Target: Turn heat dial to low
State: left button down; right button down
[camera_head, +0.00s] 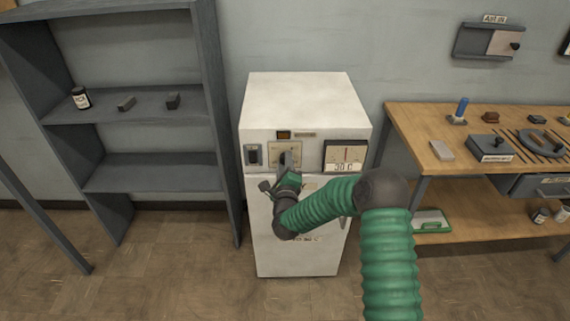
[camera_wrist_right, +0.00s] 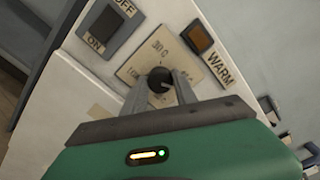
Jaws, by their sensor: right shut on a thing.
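A white cabinet heater (camera_head: 306,105) stands against the wall in the middle of the head view. Its heat dial is a dark round knob (camera_wrist_right: 160,79) on a beige plate (camera_wrist_right: 135,72), which is marked "30 C" at its top. My right gripper (camera_head: 285,163) reaches the front panel, and in the right wrist view its two fingers (camera_wrist_right: 160,88) are shut on the knob, one on each side. The fingers and knob hide part of the plate's lettering. My left gripper is in neither view.
An ON/OFF switch (camera_wrist_right: 105,28) is left of the dial, and an orange lamp (camera_wrist_right: 199,38) labelled "WARM" is right of it. A "30 C" gauge (camera_head: 345,156) is on the panel's right. Grey shelves (camera_head: 150,172) stand left, a wooden workbench (camera_head: 430,118) right.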

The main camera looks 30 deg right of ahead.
jog(key=shift+s+f+m+p, duration=0.15)
jog(key=shift+m+p, duration=0.3)
jog(key=shift+m, duration=4.9)
jog(key=shift+w+f+m+p, duration=0.1)
jog(key=shift+m+p, duration=0.3)
jog(key=shift+m, duration=5)
jog(key=shift+s+f+m+p, duration=0.15)
jog(key=shift+m+p, duration=0.3)
jog(key=shift+m, duration=4.9)
